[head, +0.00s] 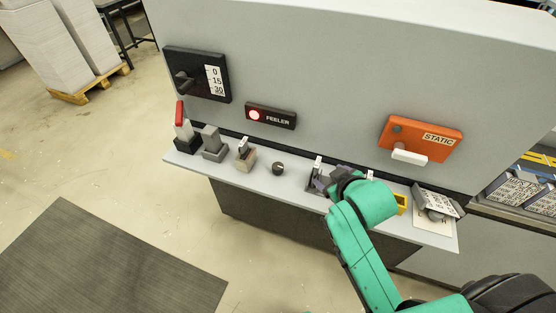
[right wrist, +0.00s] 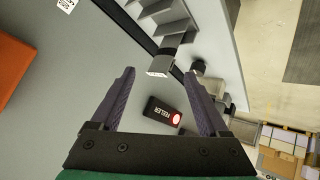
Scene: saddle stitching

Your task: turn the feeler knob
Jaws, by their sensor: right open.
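The black FEELER panel (head: 270,116) with a lit red lamp is on the grey machine face; it also shows in the right wrist view (right wrist: 160,111), between my fingers. A small round dark knob (head: 278,168) stands on the ledge below it. Whether this is the feeler knob I cannot tell, as its label is not readable. In the right wrist view the right gripper (right wrist: 160,75) is open and empty. My left gripper is not in view.
Left on the ledge (head: 230,177) are a red-handled lever (head: 181,118), a grey block (head: 214,143) and a tagged switch (head: 245,152). A black dial panel (head: 197,75) and an orange STATIC box (head: 421,138) are on the face. My right arm covers part of the ledge.

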